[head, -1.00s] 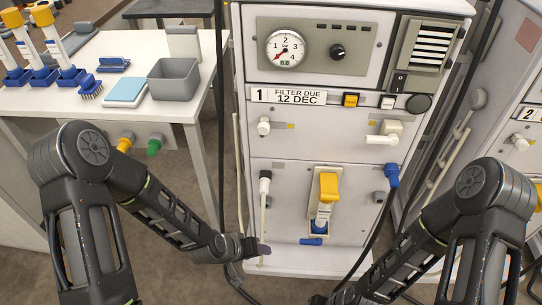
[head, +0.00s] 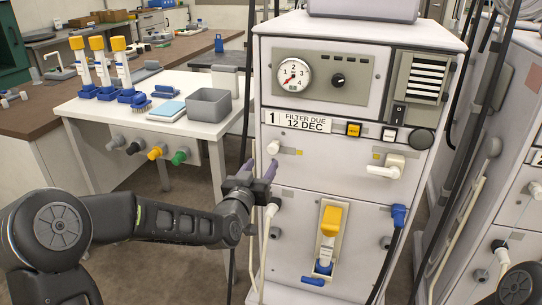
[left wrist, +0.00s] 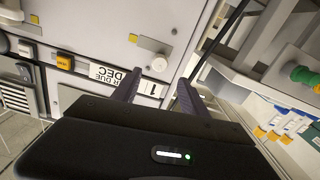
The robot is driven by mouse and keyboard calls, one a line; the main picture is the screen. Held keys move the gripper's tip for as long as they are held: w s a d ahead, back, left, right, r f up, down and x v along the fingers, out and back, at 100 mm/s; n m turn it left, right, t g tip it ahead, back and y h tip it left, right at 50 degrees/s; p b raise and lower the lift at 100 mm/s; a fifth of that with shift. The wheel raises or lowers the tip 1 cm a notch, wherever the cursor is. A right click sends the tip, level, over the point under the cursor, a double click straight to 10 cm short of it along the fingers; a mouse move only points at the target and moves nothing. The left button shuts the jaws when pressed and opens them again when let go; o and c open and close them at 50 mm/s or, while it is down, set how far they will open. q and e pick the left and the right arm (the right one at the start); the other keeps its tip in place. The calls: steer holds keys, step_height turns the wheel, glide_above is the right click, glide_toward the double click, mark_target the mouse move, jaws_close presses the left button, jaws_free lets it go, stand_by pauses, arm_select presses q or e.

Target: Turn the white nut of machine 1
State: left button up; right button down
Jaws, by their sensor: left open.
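Machine 1 (head: 345,185) is a pale cabinet with a gauge and the label "1 FILTER DUE 12 DEC". Its white nut (head: 273,147) is a small round knob on the left of the front panel, beside a yellow mark; it also shows in the left wrist view (left wrist: 159,63). My left gripper (head: 259,167) is open and empty, its purple fingers pointing up just below and left of the nut. In the left wrist view the fingers (left wrist: 156,90) frame the nut from below, with no contact visible. My right gripper is out of view.
A white lever (head: 388,167) sticks out at the panel's right. A white hose connector (head: 272,209) is close to my left gripper. A yellow-topped holder (head: 329,235) is lower on the panel. A white table (head: 165,120) with a grey bin (head: 209,104) stands left.

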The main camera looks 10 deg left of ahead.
mark_target(272, 151)
arm_select(q)
steer(key=shift+w+d, duration=0.15)
steer(key=shift+w, duration=1.8)
steer(key=shift+w+d, duration=0.15)
steer(key=shift+w, duration=1.8)
jaws_close()
